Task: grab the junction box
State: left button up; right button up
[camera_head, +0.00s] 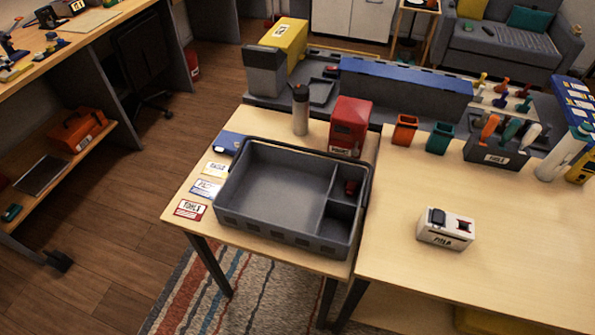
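A small white box (437,236), which looks like the junction box, sits upright on the bare part of the right table. It has a black part and a dark red part on top, and dark lettering on its front. Nothing touches it or covers it. Neither of my grippers shows in the head view.
A grey divided tray (232,217) stands on the left table, with a small red item (350,187) in one compartment. A red box (348,127), a bottle (300,112), orange (404,130) and teal (439,138) cups and a tool holder (487,153) stand behind. The right table (540,260) is clear around the white box.

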aim_at(456, 232)
jog(key=k+l+z, duration=0.15)
jog(key=z, duration=0.9)
